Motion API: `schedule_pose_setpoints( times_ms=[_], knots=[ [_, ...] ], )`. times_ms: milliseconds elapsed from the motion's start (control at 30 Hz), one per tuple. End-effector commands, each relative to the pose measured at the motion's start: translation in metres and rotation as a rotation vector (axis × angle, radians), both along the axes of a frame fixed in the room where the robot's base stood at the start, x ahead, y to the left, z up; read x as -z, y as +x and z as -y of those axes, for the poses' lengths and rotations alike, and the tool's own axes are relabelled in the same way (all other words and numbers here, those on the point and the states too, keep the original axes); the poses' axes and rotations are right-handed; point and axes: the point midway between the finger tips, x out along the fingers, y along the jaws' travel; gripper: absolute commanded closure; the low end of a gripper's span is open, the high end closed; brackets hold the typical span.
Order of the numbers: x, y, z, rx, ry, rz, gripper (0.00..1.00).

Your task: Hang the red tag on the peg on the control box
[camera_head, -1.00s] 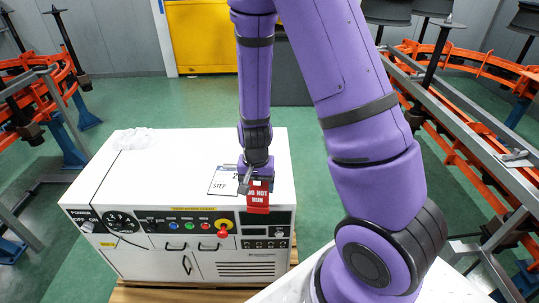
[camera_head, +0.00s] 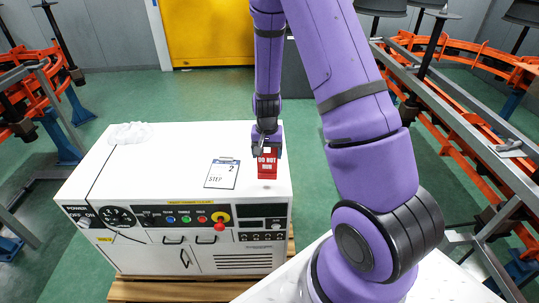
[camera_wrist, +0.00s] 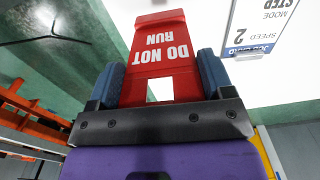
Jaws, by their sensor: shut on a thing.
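My gripper (camera_head: 266,146) is shut on the red tag (camera_head: 267,165), which reads "DO NOT RUN". The tag hangs down from the fingers over the right side of the white control box (camera_head: 150,165), behind its front panel. In the wrist view, the tag (camera_wrist: 160,40) sits between the two blue fingers (camera_wrist: 160,80) and has a square opening near the grip. A red knob or peg (camera_head: 219,221) stands out from a yellow disc on the box's front panel, left of and below the tag. The tag is apart from it. I cannot make out any other peg.
A step card (camera_head: 222,174) lies on the box top, left of the tag. Crumpled clear plastic (camera_head: 130,133) lies at the back left. Orange rails (camera_head: 465,130) with metal frames stand on the right, and others on the left. A wooden pallet (camera_head: 190,291) is under the box.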

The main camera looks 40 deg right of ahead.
Motion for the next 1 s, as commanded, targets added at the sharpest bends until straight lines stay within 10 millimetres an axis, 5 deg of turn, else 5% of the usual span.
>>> schedule_pose_setpoints(
  times_ms=[300,500,933,967,1000],
  knots=[
    [0.008,0.017,0.024,0.001,0.000,-0.002,0.64],
    [0.033,0.017,0.022,-0.001,0.001,-0.001,0.64],
    [0.038,0.017,0.022,-0.001,-0.001,0.001,0.64],
    [0.038,0.017,0.022,-0.001,-0.001,0.001,0.19],
    [0.037,0.017,0.022,-0.001,-0.001,0.001,0.10]
  ],
)
